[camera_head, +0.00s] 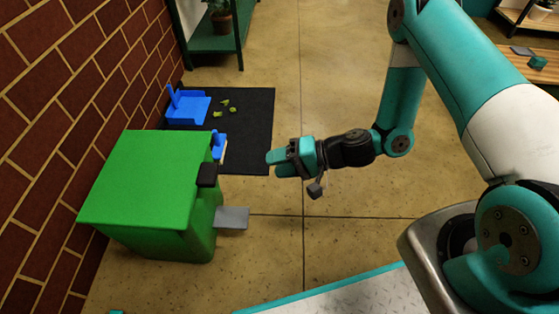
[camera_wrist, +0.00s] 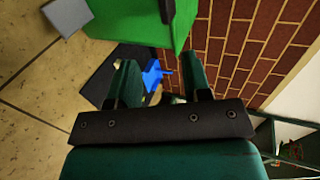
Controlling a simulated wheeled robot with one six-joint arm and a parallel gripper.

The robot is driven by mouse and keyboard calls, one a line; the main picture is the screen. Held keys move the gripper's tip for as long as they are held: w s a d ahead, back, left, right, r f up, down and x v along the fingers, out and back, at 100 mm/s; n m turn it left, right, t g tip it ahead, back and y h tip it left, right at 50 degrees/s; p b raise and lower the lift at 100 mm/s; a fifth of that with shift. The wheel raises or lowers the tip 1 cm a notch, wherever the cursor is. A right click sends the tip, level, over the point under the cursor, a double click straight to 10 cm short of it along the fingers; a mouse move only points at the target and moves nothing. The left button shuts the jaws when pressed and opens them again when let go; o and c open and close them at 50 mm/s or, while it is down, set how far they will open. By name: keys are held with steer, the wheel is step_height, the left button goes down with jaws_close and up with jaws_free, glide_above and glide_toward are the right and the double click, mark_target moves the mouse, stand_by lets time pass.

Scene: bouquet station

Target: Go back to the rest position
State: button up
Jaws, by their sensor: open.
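My gripper (camera_head: 276,164) is in the air over the floor, to the right of the green bin and the black mat in the head view. In the wrist view its two fingers (camera_wrist: 161,85) stand apart with nothing held between them. A blue thing (camera_wrist: 152,75) shows beyond the gap between the fingers. My arm reaches in from the right, and the gripper points left.
A green bin (camera_head: 140,180) with a grey pedal (camera_head: 232,218) stands by the brick wall (camera_head: 75,80). A black mat (camera_head: 255,125) holds a blue dustpan (camera_head: 188,108), another blue item (camera_head: 218,145) and several green scraps (camera_head: 223,103). A dark green shelf (camera_head: 215,44) stands behind. Floor is clear centrally.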

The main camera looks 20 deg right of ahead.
stand_by(0.3)
steer(key=s+a+r+n+g+h+p, duration=0.1)
steer(key=s+r+n+g, duration=0.2)
steer(key=r, duration=0.6)
steer(key=s+a+r+n+g+h+p, duration=0.1)
steer(key=s+a+r+n+g+h, duration=0.1)
steer(key=r+n, duration=0.5)
steer(key=s+d+r+t+h+p, duration=0.1)
steer(key=s+d+r+h, duration=0.2)
steer(key=s+r, duration=0.4)
steer(key=s+d+r+h+p, duration=0.1)
steer(key=s+d+r+h, duration=0.25)
steer(key=r, duration=0.55)
step_height(320, 180, up, 38)
steer(key=s+p, duration=0.1)
steer(key=p, duration=3.7)
steer(key=shift+d+r+y, duration=0.1)
steer(key=shift+y, duration=0.15)
